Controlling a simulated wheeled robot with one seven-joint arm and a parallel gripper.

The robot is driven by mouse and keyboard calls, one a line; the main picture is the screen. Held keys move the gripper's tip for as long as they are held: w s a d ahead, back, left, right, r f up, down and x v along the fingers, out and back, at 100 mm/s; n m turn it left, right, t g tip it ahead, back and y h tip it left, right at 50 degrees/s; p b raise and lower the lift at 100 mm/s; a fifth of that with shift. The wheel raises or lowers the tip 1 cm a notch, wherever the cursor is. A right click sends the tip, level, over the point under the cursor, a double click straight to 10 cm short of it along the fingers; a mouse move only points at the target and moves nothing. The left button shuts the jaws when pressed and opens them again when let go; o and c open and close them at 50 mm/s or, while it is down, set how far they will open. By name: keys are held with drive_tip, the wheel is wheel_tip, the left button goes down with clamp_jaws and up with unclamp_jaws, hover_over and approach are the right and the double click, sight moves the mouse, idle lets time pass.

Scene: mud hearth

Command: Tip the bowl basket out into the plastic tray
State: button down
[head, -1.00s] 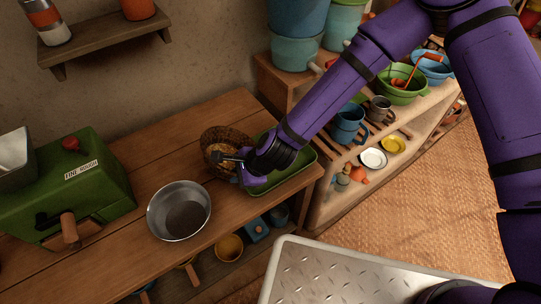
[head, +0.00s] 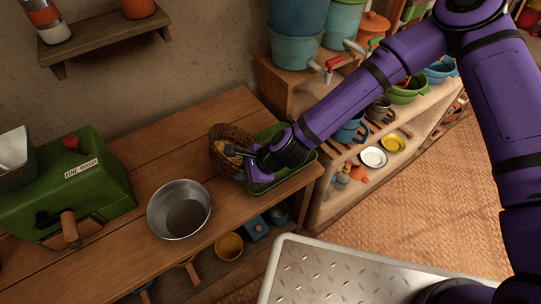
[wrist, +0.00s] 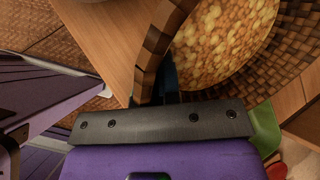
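The bowl basket (head: 226,135) is brown and woven, and stands tilted above the bench at the left end of the tray. In the wrist view the basket (wrist: 299,45) holds a mass of yellowish lumpy contents (wrist: 215,38). My gripper (head: 240,157) is at the basket's near rim. In the wrist view the rim runs down between the dark fingers (wrist: 168,88), which look shut on it. The green plastic tray (head: 293,181) lies on the bench, partly hidden under my wrist. A piece of it shows in the wrist view (wrist: 266,128).
A metal bowl (head: 180,210) stands on the bench left of the tray. A green mill (head: 75,190) stands further left. A shelf (head: 325,195) with cups and dishes is on the right. Bare bench (head: 125,148) lies behind the metal bowl.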

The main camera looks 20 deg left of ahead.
drive_tip(key=shift+w+d+g+y+p, duration=0.3)
drive_tip(key=shift+y+p, duration=0.3)
drive_tip(key=shift+w+d+r+m+g+y+p, duration=0.15)
drive_tip(key=shift+d+r+m+g+y+p, duration=0.1)
drive_tip(key=shift+r+g+y, duration=0.15)
drive_tip(key=shift+w+d+r+m+g+y+p, duration=0.1)
drive_tip(key=shift+r+m+g+y+p, duration=0.15)
drive_tip(key=shift+y, duration=0.25)
idle(0.7)
drive_tip(key=shift+w+d+r+m+g+y+p, duration=0.15)
drive_tip(key=shift+w+d+r+g+y+p, duration=0.2)
drive_tip(key=shift+r+y+p, duration=0.25)
drive_tip(key=shift+w+d+r+m+g+y+p, duration=0.2)
drive_tip(key=shift+d+r+g+y+p, duration=0.15)
drive_tip(key=shift+y+p, duration=0.35)
idle(2.3)
drive_tip(key=shift+w+d+r+g+y+p, duration=0.25)
drive_tip(key=shift+w+d+y+p, duration=0.15)
drive_tip(key=shift+d, duration=0.1)
drive_tip(key=shift+w+d+r+g+y+p, duration=0.1)
drive_tip(key=shift+w+d+r+y+p, duration=0.1)
drive_tip(key=shift+w+d+y+p, duration=0.25)
idle(1.2)
